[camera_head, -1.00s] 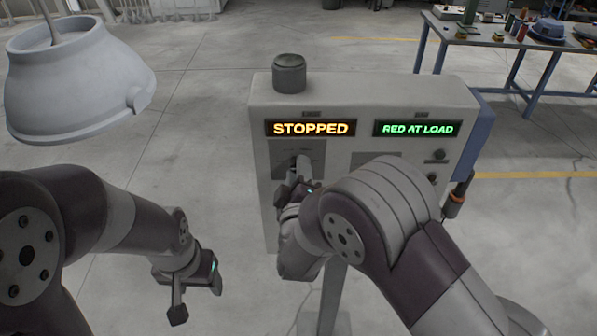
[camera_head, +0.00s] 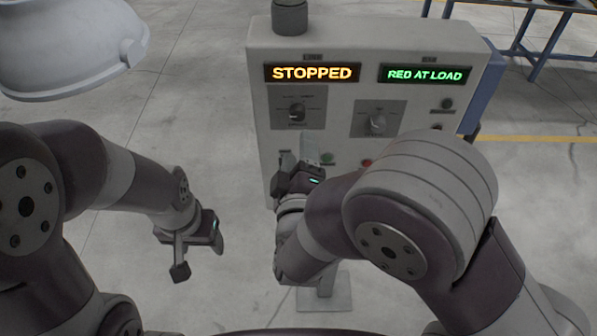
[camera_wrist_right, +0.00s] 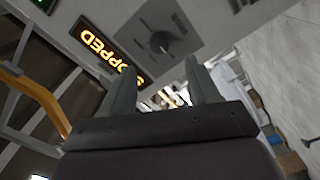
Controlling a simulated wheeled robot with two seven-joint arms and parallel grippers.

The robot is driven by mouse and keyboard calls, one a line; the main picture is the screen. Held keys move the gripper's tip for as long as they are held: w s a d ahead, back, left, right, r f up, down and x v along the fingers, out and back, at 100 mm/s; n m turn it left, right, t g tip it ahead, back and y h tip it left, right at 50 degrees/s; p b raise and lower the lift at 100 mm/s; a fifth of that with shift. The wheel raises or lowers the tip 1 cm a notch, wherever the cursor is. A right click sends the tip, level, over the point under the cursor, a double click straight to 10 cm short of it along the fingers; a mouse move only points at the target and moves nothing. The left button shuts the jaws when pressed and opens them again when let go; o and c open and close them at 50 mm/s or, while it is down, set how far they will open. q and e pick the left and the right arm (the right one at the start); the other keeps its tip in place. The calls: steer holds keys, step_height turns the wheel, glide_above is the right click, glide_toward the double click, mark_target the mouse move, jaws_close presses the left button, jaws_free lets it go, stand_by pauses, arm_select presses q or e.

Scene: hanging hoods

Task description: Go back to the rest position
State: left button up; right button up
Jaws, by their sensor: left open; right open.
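My left gripper (camera_head: 198,258) is open and empty above the floor at the left, apart from everything. My right gripper (camera_head: 304,162) is open in front of the lower left part of the control box (camera_head: 350,42). In the right wrist view its two fingers (camera_wrist_right: 160,92) stand apart with nothing between them. The box shows an orange "STOPPED" display (camera_head: 312,73) and a green "RED AT LOAD" display (camera_head: 426,75). Below them are a left rotary knob (camera_head: 297,112) and a right rotary knob (camera_head: 377,122). The left knob also shows in the right wrist view (camera_wrist_right: 161,42).
A pale hanging hood (camera_head: 70,50) is at the upper left, above my left arm. A red button (camera_head: 367,163) sits low on the box, partly near my right arm. A blue-legged table (camera_head: 545,45) stands at the back right. Open floor lies left of the box.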

steer(key=s, duration=0.3)
steer(key=shift+s, duration=0.25)
steer(key=s+a+f+m+g+y+b, duration=0.1)
steer(key=s+a+f+m+g+y, duration=0.1)
steer(key=s+f+g, duration=0.35)
steer(key=s+a+f+m+g+y+b, duration=0.1)
steer(key=s+a+f+m+g+y, duration=0.1)
steer(key=f+g, duration=0.6)
steer(key=d+f+m+g+h+b, duration=0.1)
steer(key=d+m, duration=0.3)
steer(key=d, duration=0.7)
steer(key=s+d+f+m+g+h+b, duration=0.1)
steer(key=d+f+m+g+h+b, duration=0.1)
steer(key=d, duration=0.9)
steer(key=shift+f+m+h+b, duration=0.5)
steer(key=shift+m+b, duration=0.15)
steer(key=shift+m, duration=0.35)
